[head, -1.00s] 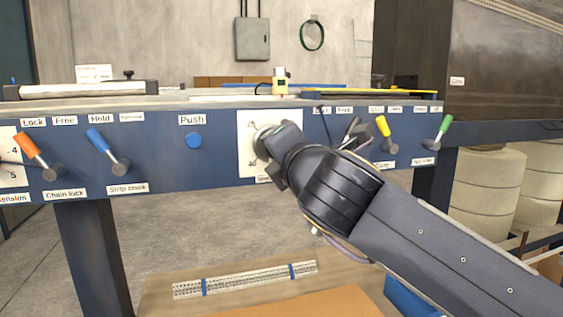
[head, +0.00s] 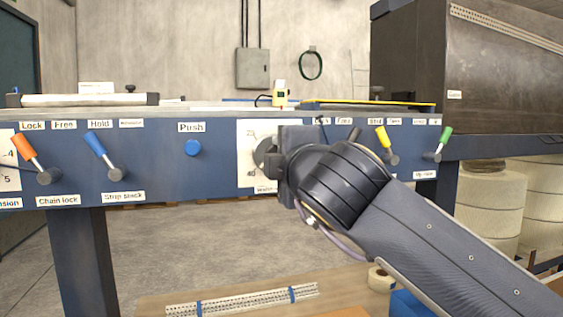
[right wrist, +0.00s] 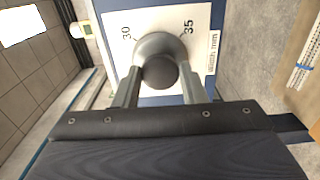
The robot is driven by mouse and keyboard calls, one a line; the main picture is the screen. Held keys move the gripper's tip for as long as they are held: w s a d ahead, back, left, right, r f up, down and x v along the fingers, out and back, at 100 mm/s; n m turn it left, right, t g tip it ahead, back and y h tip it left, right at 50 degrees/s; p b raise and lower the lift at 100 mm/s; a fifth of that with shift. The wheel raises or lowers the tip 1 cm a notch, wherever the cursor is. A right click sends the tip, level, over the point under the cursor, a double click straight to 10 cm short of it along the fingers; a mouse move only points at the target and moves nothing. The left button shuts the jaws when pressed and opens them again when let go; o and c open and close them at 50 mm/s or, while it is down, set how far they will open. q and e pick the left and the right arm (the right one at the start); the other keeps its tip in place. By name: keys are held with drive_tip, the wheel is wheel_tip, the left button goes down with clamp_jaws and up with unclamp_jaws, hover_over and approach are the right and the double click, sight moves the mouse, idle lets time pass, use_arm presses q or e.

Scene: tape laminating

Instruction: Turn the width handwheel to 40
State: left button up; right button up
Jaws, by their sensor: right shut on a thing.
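The width handwheel is a grey round knob (right wrist: 160,58) in front of a white dial plate (right wrist: 115,25) in the right wrist view. The plate shows the marks 30 and 35 on either side of the knob. In the head view the dial plate (head: 247,140) is partly hidden behind my right gripper (head: 270,160). My right gripper also shows in the wrist view (right wrist: 161,85), with its two fingers shut on the knob, one on each side. The pointer and the 40 mark cannot be made out clearly. My left gripper is not in view.
The blue panel (head: 160,175) also carries an orange lever (head: 24,148), a blue lever (head: 98,145), a blue push button (head: 193,148), a yellow lever (head: 383,138) and a green lever (head: 444,138). A dark cabinet (head: 490,70) stands at the right.

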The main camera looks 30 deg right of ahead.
drive_tip(key=shift+f, duration=0.1)
idle(0.3)
drive_tip(key=o, duration=1)
drive_tip(key=p+v, duration=0.1)
drive_tip(key=v, duration=0.6)
drive_tip(key=shift+s+a, duration=0.1)
drive_tip(key=shift+s, duration=0.25)
